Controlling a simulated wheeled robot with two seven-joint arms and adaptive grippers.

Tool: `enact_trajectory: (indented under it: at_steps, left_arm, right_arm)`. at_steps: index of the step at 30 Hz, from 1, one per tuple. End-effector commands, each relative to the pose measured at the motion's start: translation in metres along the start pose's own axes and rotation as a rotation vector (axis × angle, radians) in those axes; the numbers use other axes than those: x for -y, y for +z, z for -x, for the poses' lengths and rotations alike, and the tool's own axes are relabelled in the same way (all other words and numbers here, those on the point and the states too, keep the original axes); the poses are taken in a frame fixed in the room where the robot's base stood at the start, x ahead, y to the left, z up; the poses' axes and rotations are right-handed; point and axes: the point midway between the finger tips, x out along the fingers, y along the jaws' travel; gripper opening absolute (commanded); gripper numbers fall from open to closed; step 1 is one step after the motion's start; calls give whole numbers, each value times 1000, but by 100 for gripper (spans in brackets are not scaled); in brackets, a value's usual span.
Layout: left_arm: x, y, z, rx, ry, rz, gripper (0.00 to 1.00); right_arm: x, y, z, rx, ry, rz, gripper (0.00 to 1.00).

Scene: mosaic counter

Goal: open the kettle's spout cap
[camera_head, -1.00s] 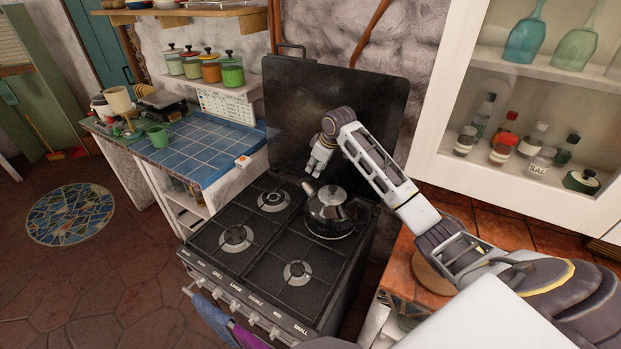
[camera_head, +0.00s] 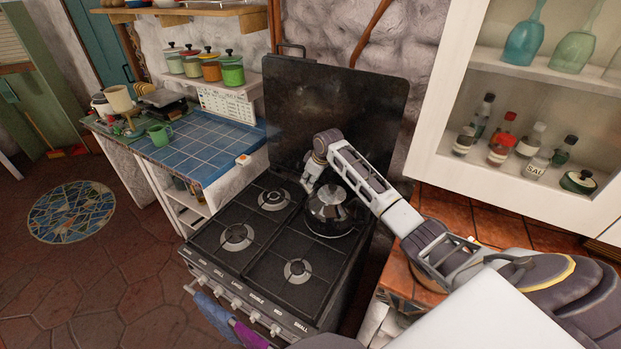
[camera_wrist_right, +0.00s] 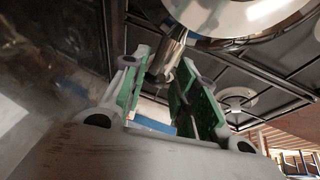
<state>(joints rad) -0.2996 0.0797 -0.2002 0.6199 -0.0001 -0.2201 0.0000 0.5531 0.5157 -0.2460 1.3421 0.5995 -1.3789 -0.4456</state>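The dark metal kettle (camera_head: 328,214) stands on the back right burner of the stove, partly behind my right arm. Its spout side is at my right gripper (camera_head: 309,187), which points down at the kettle's left side in the head view. In the right wrist view, the shiny kettle body (camera_wrist_right: 235,14) is at the top and its spout (camera_wrist_right: 168,56) reaches down between the ends of the two green-padded fingers of the right gripper (camera_wrist_right: 165,82). The fingers are apart. I cannot tell whether they touch the spout or whether its cap is open. My left gripper is not in view.
The black stove (camera_head: 248,268) has several burners; its front and left ones are empty. A raised dark panel (camera_head: 335,110) stands behind it. A blue tiled counter (camera_head: 205,145) is at left, and a white glass-fronted cabinet (camera_head: 440,160) at right.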

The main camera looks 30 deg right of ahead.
Motion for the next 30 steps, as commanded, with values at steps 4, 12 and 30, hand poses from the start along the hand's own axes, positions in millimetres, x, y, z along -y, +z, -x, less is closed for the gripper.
enact_trajectory:
  at_steps: [4, 12, 30]
  left_arm:
    - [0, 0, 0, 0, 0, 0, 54]
    - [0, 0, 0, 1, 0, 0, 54]
    - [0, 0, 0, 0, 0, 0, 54]
  right_arm:
    - [0, 0, 0, 0, 0, 0, 29]
    - [0, 0, 0, 0, 0, 0, 6]
    - [1, 4, -2, -69, 11, -8, 0]
